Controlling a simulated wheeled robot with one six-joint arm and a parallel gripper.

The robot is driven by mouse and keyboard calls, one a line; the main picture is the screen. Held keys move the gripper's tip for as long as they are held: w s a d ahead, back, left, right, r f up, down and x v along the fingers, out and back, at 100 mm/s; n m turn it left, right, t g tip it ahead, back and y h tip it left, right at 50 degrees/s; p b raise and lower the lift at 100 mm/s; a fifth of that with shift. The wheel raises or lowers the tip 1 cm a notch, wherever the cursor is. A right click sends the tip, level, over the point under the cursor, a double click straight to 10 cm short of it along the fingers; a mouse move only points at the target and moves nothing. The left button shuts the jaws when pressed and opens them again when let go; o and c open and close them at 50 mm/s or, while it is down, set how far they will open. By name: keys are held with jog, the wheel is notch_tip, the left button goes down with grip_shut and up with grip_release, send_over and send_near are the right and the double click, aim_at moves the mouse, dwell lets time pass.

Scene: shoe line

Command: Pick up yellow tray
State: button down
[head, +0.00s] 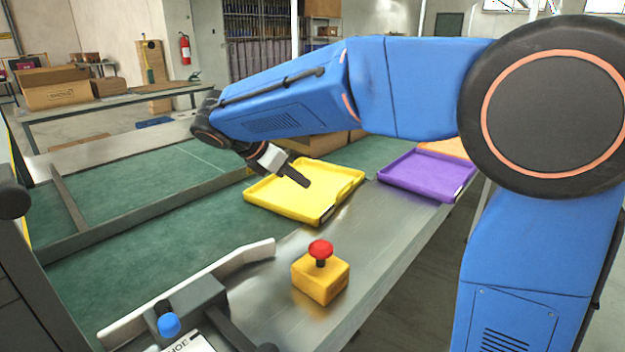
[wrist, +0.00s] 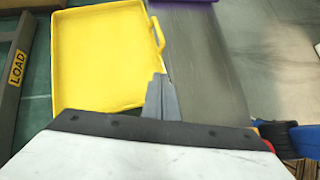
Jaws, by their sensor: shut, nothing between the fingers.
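The yellow tray (head: 318,205) lies flat and empty, partly on the green conveyor and partly on the grey metal edge. In the wrist view the yellow tray (wrist: 95,55) fills the upper left, with a raised handle loop on its right side. My gripper (head: 305,182) is over the tray's middle in the head view, pointing down at a slant. In the wrist view my gripper (wrist: 160,80) has its fingers together, with the tips just below the handle loop at the tray's right rim. Nothing is held. I cannot tell whether the fingers touch the tray.
A purple tray (head: 428,173) lies to the right, with an orange tray (head: 445,147) behind it. A yellow box with a red button (head: 320,272) stands on the metal edge in front. A dark rail marked LOAD (wrist: 12,75) runs left of the yellow tray.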

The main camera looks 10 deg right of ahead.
aim_at(341, 188)
jog(key=x, duration=0.7)
jog(key=shift+d+f, duration=0.15)
jog(key=shift+d, duration=0.05)
jog(key=shift+w+d+f, duration=0.1)
jog(key=shift+w+d, duration=0.15)
jog(key=shift+d, duration=0.3)
jog(key=shift+w+d+f, duration=0.1)
jog(key=shift+w+d, duration=0.15)
jog(key=shift+d, duration=0.3)
jog(key=shift+w+d, duration=0.4)
jog(key=shift+d, duration=0.5)
jog(key=shift+w+d, duration=0.25)
jog(key=shift+d, duration=0.35)
jog(key=shift+w+d, duration=0.25)
jog(key=shift+d, duration=0.35)
jog(key=shift+a, duration=0.1)
